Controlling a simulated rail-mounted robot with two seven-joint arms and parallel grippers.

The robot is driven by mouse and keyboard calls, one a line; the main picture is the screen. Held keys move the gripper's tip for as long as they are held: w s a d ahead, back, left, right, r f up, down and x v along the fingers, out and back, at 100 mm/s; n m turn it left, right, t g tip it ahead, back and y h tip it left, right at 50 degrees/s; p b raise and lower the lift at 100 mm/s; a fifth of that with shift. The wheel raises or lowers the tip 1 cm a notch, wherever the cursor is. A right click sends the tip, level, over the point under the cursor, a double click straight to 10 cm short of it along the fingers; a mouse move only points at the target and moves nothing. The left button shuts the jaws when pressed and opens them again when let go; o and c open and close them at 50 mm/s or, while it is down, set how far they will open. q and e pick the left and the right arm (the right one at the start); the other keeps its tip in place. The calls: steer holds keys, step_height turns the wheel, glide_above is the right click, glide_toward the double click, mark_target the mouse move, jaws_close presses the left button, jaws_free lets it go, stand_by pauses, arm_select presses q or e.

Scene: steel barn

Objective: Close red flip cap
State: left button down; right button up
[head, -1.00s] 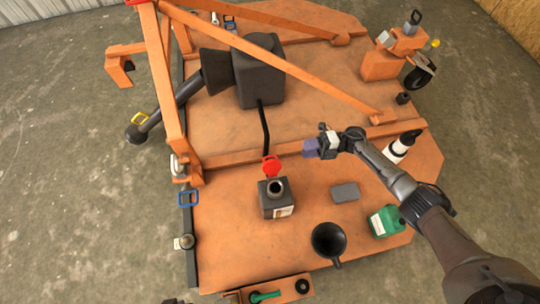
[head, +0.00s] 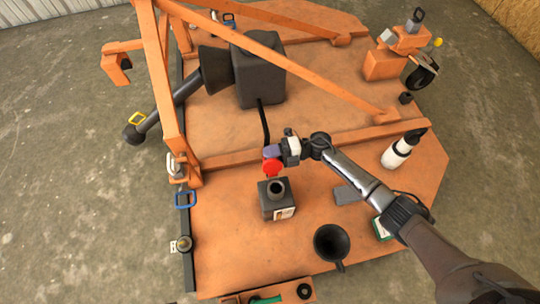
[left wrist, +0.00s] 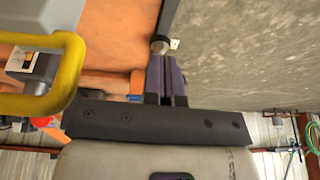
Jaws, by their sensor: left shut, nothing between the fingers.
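The red flip cap (head: 272,168) stands open, raised behind the neck of a dark grey bottle (head: 270,206) with a pale label. The bottle is upright on the orange deck and its dark mouth is uncovered. My right gripper (head: 271,152) has its purple fingertips just behind the top of the cap in the head view. I cannot tell whether they touch it or how far apart they are. My left gripper (left wrist: 168,78) shows only in the left wrist view, with its purple fingers together and empty.
A black funnel (head: 331,243) stands right of and nearer than the bottle. A grey block (head: 346,194) and a green container (head: 381,229) lie partly under my right arm. Orange beams (head: 290,147) cross behind.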

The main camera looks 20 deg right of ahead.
steer(key=shift+c, duration=0.3)
jaws_close()
steer(key=shift+f, duration=0.1)
